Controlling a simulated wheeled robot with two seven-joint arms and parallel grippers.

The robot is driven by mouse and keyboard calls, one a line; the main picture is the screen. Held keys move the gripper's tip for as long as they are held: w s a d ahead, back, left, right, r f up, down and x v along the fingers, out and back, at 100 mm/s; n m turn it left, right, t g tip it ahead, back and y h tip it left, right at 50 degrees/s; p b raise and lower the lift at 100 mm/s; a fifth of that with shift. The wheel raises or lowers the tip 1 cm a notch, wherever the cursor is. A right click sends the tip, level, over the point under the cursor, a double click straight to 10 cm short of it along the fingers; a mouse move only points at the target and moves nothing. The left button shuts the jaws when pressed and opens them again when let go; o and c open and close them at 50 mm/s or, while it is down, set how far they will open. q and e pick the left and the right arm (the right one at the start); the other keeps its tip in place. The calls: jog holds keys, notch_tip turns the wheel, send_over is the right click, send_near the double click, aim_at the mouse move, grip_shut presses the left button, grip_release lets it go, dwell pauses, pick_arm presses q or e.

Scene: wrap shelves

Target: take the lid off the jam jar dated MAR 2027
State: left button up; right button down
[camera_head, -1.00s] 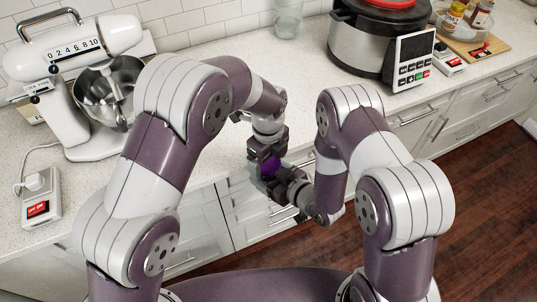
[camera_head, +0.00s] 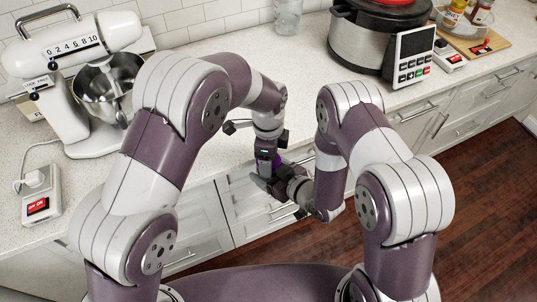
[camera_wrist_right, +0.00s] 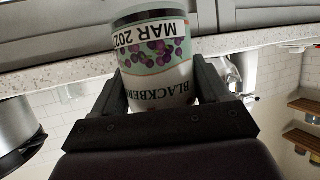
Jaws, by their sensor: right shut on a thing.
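A jam jar (camera_wrist_right: 155,68) with a blackberry label fills the middle of the right wrist view. Its white date strip reads MAR 202, with the last digit cut off at the edge. My right gripper (camera_wrist_right: 163,92) is shut on the jar, one finger on each side. In the head view my right gripper (camera_head: 279,182) is close below my left gripper (camera_head: 264,165), in front of the counter. A small purple patch shows between them. Whether the left fingers grip anything is hidden, and I cannot make out the lid.
A stand mixer (camera_head: 85,75) with a steel bowl stands on the counter (camera_head: 185,125) at left. A cooker (camera_head: 375,40) stands at the back right, near a wooden board (camera_head: 485,48) and a glass jar (camera_head: 288,15). Drawers (camera_head: 235,205) lie below the counter edge.

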pick_arm(q)
jog(key=shift+o, duration=0.8)
